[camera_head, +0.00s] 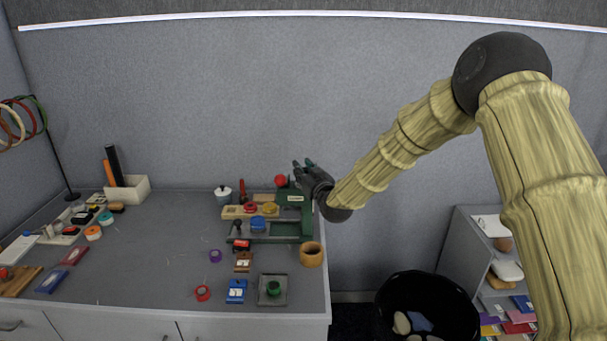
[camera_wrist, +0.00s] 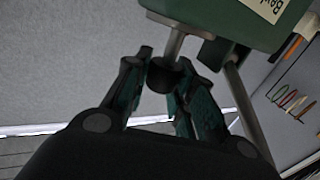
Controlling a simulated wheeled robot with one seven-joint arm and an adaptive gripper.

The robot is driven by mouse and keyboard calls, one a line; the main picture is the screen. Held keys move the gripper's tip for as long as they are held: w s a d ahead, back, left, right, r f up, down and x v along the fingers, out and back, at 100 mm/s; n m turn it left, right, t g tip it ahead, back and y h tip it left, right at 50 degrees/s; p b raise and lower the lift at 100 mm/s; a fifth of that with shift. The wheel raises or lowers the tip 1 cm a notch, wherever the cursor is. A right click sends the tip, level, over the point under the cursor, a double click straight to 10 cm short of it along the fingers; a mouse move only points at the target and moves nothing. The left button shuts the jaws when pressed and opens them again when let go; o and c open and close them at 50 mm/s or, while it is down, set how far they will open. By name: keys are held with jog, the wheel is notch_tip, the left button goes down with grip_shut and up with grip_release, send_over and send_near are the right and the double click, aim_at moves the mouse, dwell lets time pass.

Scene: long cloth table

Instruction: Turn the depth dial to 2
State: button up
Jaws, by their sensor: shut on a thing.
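A green bench machine (camera_head: 307,222) with a small pale label stands at the right end of the table, and a red ball (camera_head: 281,181) shows at its upper left. My gripper (camera_head: 304,164) is at the top right of the machine. In the wrist view my gripper (camera_wrist: 167,66) has its fingers closed around a dark round knob (camera_wrist: 165,77) on a metal shaft that comes out of the green machine head (camera_wrist: 215,18). No dial numbers or pointer are legible, so I cannot tell the depth dial or its setting.
A wooden cup (camera_head: 311,255), a grey tray with a green piece (camera_head: 273,289) and a blue block (camera_head: 236,291) stand in front of the machine. A black bin (camera_head: 428,305) is right of the table. The table's middle left is mostly clear.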

jog(key=n+g+y+b, duration=0.1)
jog(key=y, duration=0.1)
jog(key=n+g+y+b, duration=0.1)
jog(key=n+y, duration=0.1)
jog(key=shift+d+n+g+y, duration=0.1)
jog(key=shift+n+g+y, duration=0.2)
jog(key=shift+g+y, duration=0.1)
jog(key=shift+r+n+g+y, duration=0.1)
jog(key=shift+n+g+y, duration=1)
jog(key=shift+g+y, duration=0.1)
jog(key=shift+n+g+y+p, duration=0.4)
jog(key=shift+g, duration=0.1)
jog(key=o, duration=0.7)
jog(key=shift+o, duration=0.2)
jog(key=v, duration=1.2)
